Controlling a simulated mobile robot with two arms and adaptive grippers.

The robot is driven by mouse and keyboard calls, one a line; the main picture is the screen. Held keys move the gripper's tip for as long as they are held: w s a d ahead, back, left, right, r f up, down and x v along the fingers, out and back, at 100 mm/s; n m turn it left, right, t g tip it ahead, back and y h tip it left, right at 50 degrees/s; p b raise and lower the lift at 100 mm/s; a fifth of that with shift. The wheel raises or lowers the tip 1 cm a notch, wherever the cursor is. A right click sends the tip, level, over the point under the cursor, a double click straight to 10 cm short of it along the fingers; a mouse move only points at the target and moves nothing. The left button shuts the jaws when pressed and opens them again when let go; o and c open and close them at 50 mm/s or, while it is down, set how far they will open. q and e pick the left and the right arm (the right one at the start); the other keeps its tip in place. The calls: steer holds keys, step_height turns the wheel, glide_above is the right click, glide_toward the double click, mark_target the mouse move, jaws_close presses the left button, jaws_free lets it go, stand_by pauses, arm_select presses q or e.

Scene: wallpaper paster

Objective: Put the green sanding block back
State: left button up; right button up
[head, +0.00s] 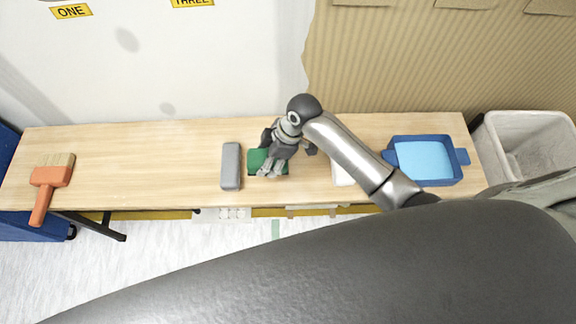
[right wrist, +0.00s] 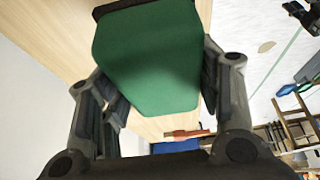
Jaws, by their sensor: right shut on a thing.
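The green sanding block (head: 256,164) is over the middle of the wooden table, just right of a long grey block (head: 231,166). My right gripper (head: 270,165) reaches over it from the right. In the right wrist view the green block (right wrist: 150,60) sits between the two fingers of my right gripper (right wrist: 160,85), which are shut on its sides. I cannot tell whether the block touches the tabletop. My left gripper is not in view.
A blue tray (head: 457,173) stands at the table's right end beside a pale bin (head: 500,150). A white thing (head: 343,175) lies partly hidden under my right forearm. An orange brush (head: 48,180) lies at the far left. The table (head: 150,165) between brush and grey block is clear.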

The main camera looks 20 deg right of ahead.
steer(key=d+f, duration=0.5)
steer(key=shift+w+f, duration=0.1)
steer(key=shift+f, duration=0.1)
steer(key=shift+d+f, duration=0.15)
steer(key=shift+f, duration=0.85)
steer(key=shift+d+f, duration=0.15)
steer(key=shift+f, duration=0.8)
steer(key=o, duration=1)
steer(key=shift+f, duration=0.1)
steer(key=shift+o, duration=0.2)
steer(key=v, duration=1.2)
